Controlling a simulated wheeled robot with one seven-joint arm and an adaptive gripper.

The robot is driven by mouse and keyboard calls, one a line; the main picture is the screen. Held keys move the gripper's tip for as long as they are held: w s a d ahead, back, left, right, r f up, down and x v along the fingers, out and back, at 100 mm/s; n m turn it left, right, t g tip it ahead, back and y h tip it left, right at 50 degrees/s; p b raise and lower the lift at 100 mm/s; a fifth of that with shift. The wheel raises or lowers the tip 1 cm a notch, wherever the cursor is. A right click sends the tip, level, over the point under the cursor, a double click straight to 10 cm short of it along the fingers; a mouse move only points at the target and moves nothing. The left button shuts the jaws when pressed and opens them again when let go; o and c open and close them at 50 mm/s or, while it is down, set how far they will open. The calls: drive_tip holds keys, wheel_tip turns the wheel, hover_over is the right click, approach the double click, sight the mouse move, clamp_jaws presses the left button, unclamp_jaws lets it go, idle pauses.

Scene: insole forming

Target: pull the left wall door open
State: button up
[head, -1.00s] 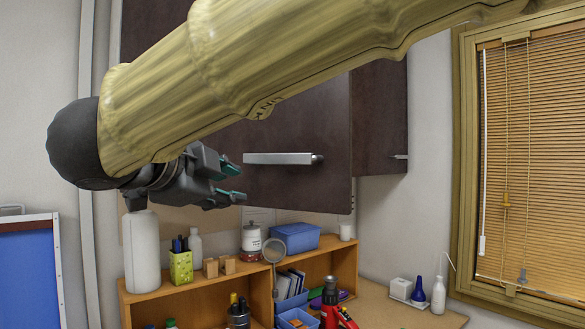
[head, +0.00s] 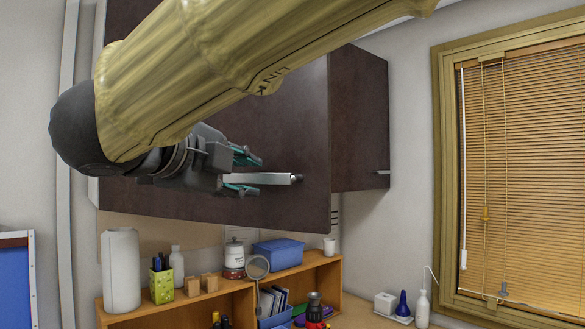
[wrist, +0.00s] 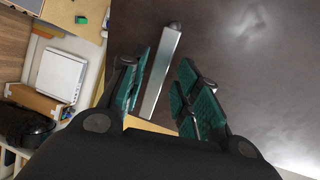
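The left wall door (head: 290,125) is a dark brown panel in the head view. Its right edge stands out from the neighbouring cabinet part, so it looks partly open. A silver bar handle (head: 268,179) lies across it near that edge. My gripper (head: 246,174) is open, its teal-padded fingers above and below the handle's left end. In the wrist view the handle (wrist: 160,75) runs between the open fingers (wrist: 165,95), with gaps visible on both sides. My arm hides the door's upper left part.
A wooden shelf (head: 180,315) below the door carries a white cylinder (head: 121,270), a jar (head: 234,260) and a blue box (head: 280,252). The dark cabinet part (head: 360,120) is at the right, then a window with blinds (head: 520,170).

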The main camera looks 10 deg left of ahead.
sight(246, 178)
drive_tip(key=shift+p+x, duration=0.4)
drive_tip(key=shift+x, duration=1.15)
drive_tip(key=shift+s, duration=0.1)
clamp_jaws()
